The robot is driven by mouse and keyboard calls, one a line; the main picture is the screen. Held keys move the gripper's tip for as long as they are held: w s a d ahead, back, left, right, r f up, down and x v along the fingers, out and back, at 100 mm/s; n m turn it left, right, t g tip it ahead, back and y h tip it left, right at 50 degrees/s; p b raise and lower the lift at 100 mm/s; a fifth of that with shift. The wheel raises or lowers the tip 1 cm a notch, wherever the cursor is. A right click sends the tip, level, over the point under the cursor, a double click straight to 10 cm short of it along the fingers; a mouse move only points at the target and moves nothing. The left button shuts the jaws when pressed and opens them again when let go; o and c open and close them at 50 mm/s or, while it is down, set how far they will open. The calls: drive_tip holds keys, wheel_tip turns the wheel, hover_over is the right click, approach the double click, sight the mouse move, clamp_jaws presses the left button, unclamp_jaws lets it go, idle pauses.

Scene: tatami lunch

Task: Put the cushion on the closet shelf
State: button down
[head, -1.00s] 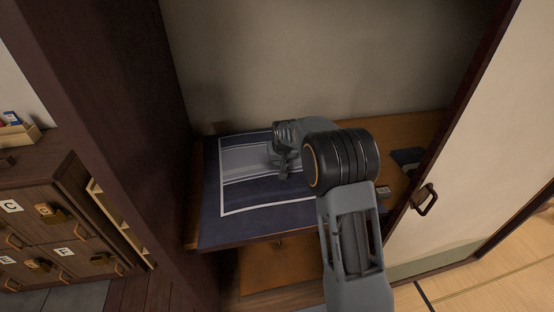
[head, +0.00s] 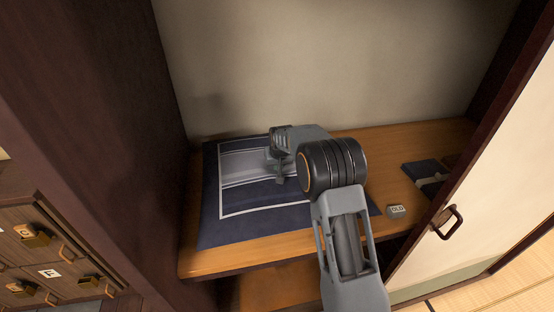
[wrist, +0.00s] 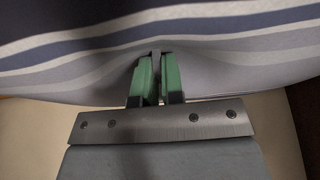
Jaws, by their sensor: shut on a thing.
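The cushion (head: 240,209) is dark blue with a white-lined border and a grey striped middle. In the head view it lies over the left part of the wooden closet shelf (head: 200,263), close to the left wall. My gripper (head: 282,182) is at the middle of the cushion. In the wrist view the green fingertips of my gripper (wrist: 157,80) are shut on a pinched fold of the striped cushion (wrist: 230,50). I cannot tell whether the cushion rests fully on the shelf or hangs slightly above it. My arm hides part of its right side.
A dark folded item with a light band (head: 428,176) lies at the shelf's right. A small block marked OLD (head: 396,211) sits near the front edge. The sliding door (head: 495,190) stands at the right. Drawers with brass fittings (head: 50,265) are at lower left.

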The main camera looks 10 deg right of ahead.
sight(277, 172)
drive_tip(key=shift+f, duration=1.8)
drive_tip(key=shift+f, duration=0.15)
drive_tip(key=c, duration=1.2)
unclamp_jaws()
drive_tip(key=shift+f, duration=0.1)
drive_tip(key=shift+c, duration=0.2)
drive_tip(key=v, duration=1.1)
drive_tip(key=shift+s+r+b, duration=0.2)
drive_tip(key=shift+r+b, duration=0.05)
drive_tip(key=shift+b, duration=0.1)
drive_tip(key=s+r, duration=0.3)
drive_tip(key=s, duration=0.6)
drive_tip(key=s+r, duration=0.4)
drive_tip(key=s, duration=0.6)
drive_tip(key=s+f, duration=0.3)
drive_tip(key=s, duration=0.9)
drive_tip(key=shift+d+g, duration=0.2)
drive_tip(key=shift+g, duration=0.2)
